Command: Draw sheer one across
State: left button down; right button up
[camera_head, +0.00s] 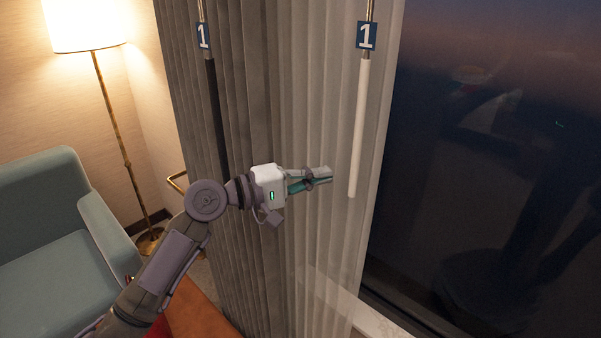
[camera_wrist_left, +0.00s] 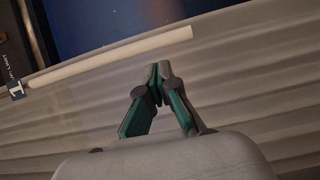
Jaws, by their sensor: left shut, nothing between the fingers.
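The sheer curtain (camera_head: 325,120) hangs gathered in pale folds at the left side of the dark window, and fills much of the left wrist view (camera_wrist_left: 270,75). Its white wand (camera_head: 358,130) hangs from a brass rod with a blue "1" tag (camera_head: 366,36). The wand also shows in the left wrist view (camera_wrist_left: 110,58), slanting across beyond the fingertips. My left gripper (camera_head: 328,174) is shut and empty, in front of the sheer folds and left of the wand's lower part, apart from it in the picture. My right gripper is not in view.
A darker drape (camera_head: 185,60) with a black wand (camera_head: 216,115) and its own "1" tag (camera_head: 203,37) hangs left of the sheer. A teal armchair (camera_head: 50,230) and a lit floor lamp (camera_head: 85,25) stand at left. The dark window (camera_head: 500,150) is at right.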

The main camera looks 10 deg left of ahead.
aim_at(363, 167)
pick_arm(q)
jog(key=shift+p+x, duration=0.4)
jog(key=shift+x, duration=1.5)
